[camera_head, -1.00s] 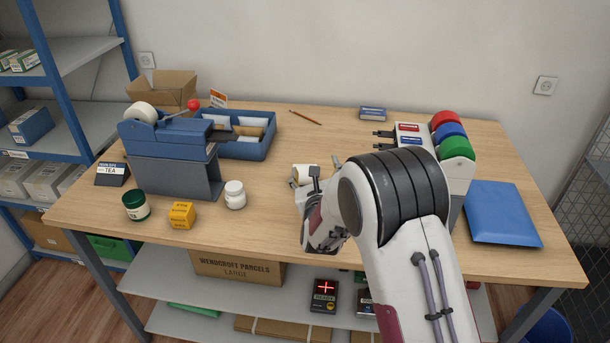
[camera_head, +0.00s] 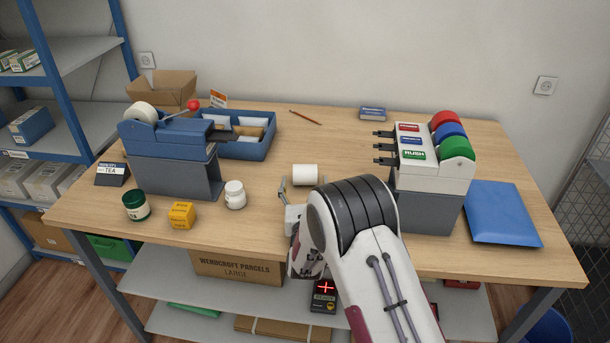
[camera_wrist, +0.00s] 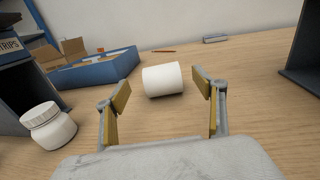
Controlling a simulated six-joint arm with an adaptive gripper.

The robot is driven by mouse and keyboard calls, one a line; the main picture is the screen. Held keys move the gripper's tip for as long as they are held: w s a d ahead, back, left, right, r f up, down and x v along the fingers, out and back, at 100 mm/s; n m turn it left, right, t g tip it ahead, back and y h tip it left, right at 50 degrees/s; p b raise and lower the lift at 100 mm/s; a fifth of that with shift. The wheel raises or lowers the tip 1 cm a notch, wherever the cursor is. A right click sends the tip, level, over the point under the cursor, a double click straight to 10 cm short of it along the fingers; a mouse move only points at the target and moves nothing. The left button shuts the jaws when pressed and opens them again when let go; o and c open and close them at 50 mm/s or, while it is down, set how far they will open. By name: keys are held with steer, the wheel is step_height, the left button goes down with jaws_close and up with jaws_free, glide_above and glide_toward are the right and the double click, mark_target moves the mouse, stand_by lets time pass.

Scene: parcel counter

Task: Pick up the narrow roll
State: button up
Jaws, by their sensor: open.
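A white paper roll (camera_head: 305,174) lies on its side on the counter, near the middle. It also shows in the wrist view (camera_wrist: 162,80), just beyond and between the fingertips. A second white roll (camera_head: 141,112) sits on the blue dispenser at the left. My gripper (camera_head: 296,183) is low over the counter, on the near side of the lying roll. In the wrist view my gripper (camera_wrist: 160,90) is open, with a finger on each side and nothing held. The head view does not show clearly whether the fingers touch the roll.
The blue dispenser (camera_head: 176,173) and a white jar (camera_head: 235,195) stand to the left. A blue divided tray (camera_head: 244,151) is behind. The label dispenser (camera_head: 433,175) with coloured rolls stands to the right, beside a blue mailer (camera_head: 500,213).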

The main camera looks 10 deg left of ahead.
mark_target(305, 169)
steer(key=shift+w+a, duration=0.2)
steer(key=shift+w, duration=1.05)
steer(key=shift+w+a, duration=0.2)
steer(key=shift+w, duration=1.1)
steer(key=shift+w+a, duration=0.15)
steer(key=shift+w, duration=1.1)
steer(key=shift+r, duration=0.1)
steer(key=c, duration=1.3)
